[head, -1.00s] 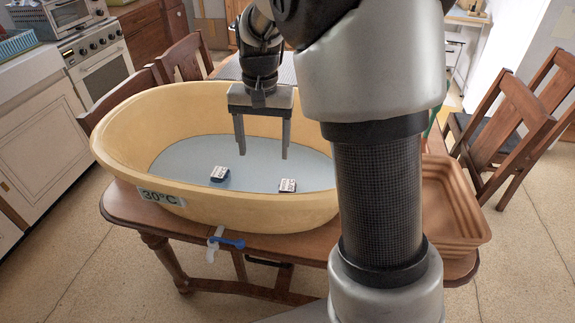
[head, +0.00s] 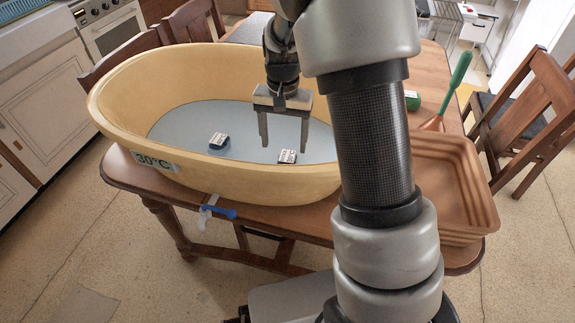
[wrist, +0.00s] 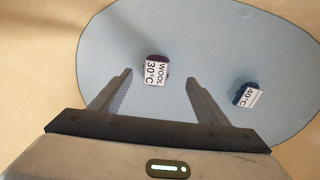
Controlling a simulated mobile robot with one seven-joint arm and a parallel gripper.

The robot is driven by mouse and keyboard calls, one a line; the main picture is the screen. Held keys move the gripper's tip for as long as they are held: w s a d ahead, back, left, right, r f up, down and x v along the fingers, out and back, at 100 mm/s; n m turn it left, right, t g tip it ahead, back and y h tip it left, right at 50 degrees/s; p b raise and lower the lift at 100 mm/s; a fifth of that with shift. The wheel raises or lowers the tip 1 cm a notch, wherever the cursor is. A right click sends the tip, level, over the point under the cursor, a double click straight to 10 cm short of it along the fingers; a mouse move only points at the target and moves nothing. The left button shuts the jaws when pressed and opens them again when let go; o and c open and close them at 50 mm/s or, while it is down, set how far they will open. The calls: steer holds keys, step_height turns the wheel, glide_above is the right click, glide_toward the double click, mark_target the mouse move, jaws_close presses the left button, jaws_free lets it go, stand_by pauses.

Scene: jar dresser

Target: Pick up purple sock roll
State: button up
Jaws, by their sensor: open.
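The purple sock roll (head: 287,158) lies on the blue-grey bottom of the yellow tub (head: 135,97), on the right of two rolls in the head view. In the wrist view the roll (wrist: 156,70) shows dark purple edges around a white label reading "WOOL 30°C". My gripper (head: 284,149) is open and empty, pointing down into the tub. In the wrist view the roll appears between the fingertips (wrist: 160,76), but I cannot tell the height between them.
A dark blue roll (head: 219,141) labelled 40°C (wrist: 246,95) lies apart from the purple one. The tub's high rim surrounds both. A brown bin (head: 482,205), a green-handled tool (head: 459,72) and a green item (head: 412,101) are on the table at right.

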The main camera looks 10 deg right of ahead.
mark_target(287, 158)
steer(key=f, duration=0.2)
steer(key=f+b, duration=0.1)
steer(key=f, duration=0.4)
steer(key=shift+s+d+f+b, duration=0.2)
steer(key=shift+d+b, duration=0.15)
steer(key=shift+b, duration=0.05)
steer(key=shift+c, duration=0.2)
steer(key=c, duration=1.1)
